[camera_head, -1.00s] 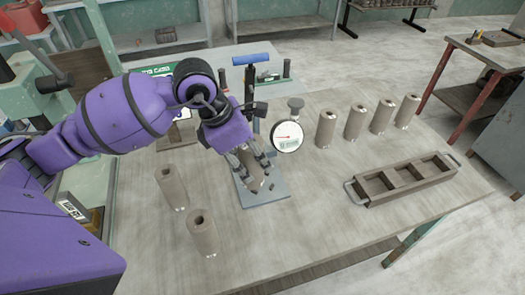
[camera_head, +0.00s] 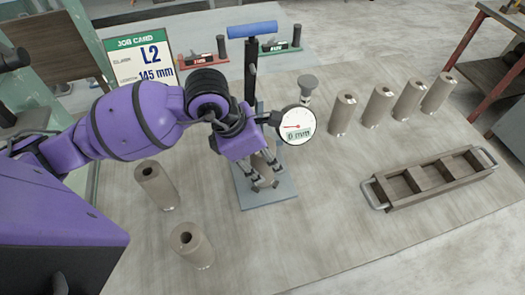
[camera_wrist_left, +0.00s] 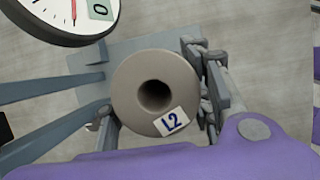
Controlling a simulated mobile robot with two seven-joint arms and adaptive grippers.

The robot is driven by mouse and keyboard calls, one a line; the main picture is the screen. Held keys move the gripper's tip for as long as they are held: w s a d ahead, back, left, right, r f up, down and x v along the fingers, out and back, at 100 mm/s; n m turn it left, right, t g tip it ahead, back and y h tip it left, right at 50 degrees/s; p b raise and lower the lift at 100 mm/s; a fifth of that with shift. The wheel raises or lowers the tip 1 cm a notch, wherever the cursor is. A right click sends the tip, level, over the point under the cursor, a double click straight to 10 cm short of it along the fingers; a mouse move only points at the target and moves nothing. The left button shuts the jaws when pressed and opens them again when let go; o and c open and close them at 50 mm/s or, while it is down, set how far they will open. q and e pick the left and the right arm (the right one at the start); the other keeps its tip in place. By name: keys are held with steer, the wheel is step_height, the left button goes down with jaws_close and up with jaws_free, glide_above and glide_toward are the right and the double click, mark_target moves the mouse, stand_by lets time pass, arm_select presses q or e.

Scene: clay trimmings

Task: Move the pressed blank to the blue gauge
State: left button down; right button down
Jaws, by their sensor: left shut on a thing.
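My left gripper (camera_head: 264,184) is shut on a clay cylinder, the blank (camera_head: 262,166), over the grey base plate (camera_head: 284,188) of a press with a blue T-handle (camera_head: 252,30). In the left wrist view the blank (camera_wrist_left: 180,75) is seen from its end, with a central hole and an L2 label, between the fingers. Whether it touches the plate is unclear. The press dial (camera_head: 297,124) reads 0 mm. A red-based gauge (camera_head: 203,61) and a green-based gauge (camera_head: 282,48) stand at the back; I cannot make out a blue-based one. My right gripper is not in view.
A job card (camera_head: 141,56) reads L2, 145 mm. A divided tray with handles (camera_head: 430,178) lies at right. The front middle of the table is clear.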

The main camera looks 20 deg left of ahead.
arm_select(q)
steer(key=shift+a+r, duration=0.1)
steer(key=shift+s+d+r, duration=0.1)
steer(key=shift+s+d, duration=0.1)
steer(key=shift+f, duration=0.2)
steer(key=c, duration=0.9)
jaws_free()
steer(key=shift+r, duration=0.35)
steer(key=v, duration=1.1)
steer(key=shift+a+r, duration=0.15)
steer(key=shift+r, duration=0.15)
